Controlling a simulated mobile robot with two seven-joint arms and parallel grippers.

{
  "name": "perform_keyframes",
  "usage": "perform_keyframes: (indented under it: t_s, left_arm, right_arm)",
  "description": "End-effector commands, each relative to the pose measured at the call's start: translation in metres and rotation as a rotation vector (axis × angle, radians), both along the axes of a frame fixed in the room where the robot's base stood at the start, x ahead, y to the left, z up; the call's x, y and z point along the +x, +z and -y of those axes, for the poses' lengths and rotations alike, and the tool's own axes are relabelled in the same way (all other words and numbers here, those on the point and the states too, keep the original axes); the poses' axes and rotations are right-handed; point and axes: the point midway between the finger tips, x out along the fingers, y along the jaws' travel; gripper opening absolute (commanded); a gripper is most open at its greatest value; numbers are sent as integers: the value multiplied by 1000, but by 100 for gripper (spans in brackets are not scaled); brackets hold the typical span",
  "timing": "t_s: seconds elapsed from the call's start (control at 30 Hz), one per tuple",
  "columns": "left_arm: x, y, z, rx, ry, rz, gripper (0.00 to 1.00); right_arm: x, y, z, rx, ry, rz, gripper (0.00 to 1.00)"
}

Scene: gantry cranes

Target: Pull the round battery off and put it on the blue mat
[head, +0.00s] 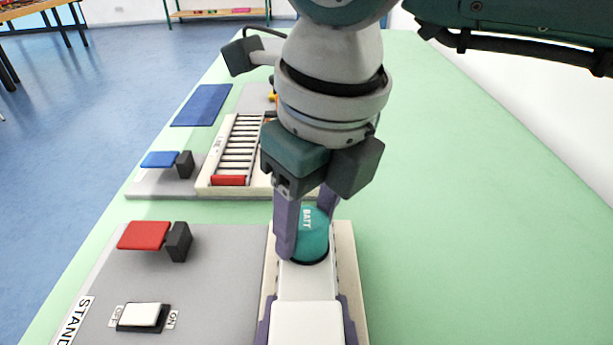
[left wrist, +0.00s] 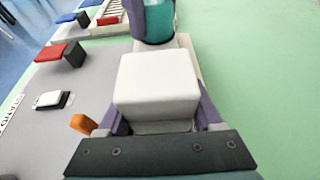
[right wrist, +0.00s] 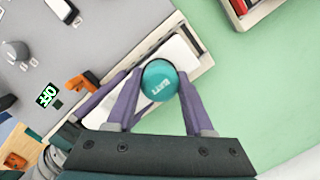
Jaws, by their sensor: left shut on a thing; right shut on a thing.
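The round battery (head: 314,244) is a teal cylinder marked BATT, standing upright at the far end of a long white piece. It also shows in the left wrist view (left wrist: 160,22) and from above in the right wrist view (right wrist: 160,82). My right gripper (head: 308,215) comes down from above, its purple fingers shut on either side of the battery. My left gripper (head: 307,322) is shut on a white block (left wrist: 157,85) on the near part of the same piece. The blue mat (head: 202,105) lies flat at the far left of the green table and is bare.
A grey panel (head: 200,280) with a red pad (head: 145,235) and a white OFF/ON rocker switch (head: 140,316) lies left of the battery. Farther back are a ladder-like rack (head: 240,150) and a small blue pad (head: 160,159). The green table is clear on the right.

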Motion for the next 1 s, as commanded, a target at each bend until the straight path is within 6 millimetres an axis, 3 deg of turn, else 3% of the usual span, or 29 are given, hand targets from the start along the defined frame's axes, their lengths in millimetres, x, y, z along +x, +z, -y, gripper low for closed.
perform_keyframes:
  t_s: [0.6,1.0]
  left_arm:
    - [0,0,0,0,1,-1,0]
    - [0,0,0,0,1,-1,0]
  right_arm:
    - [0,1,0,1,0,1,0]
    - [1,14,0,1,0,1,0]
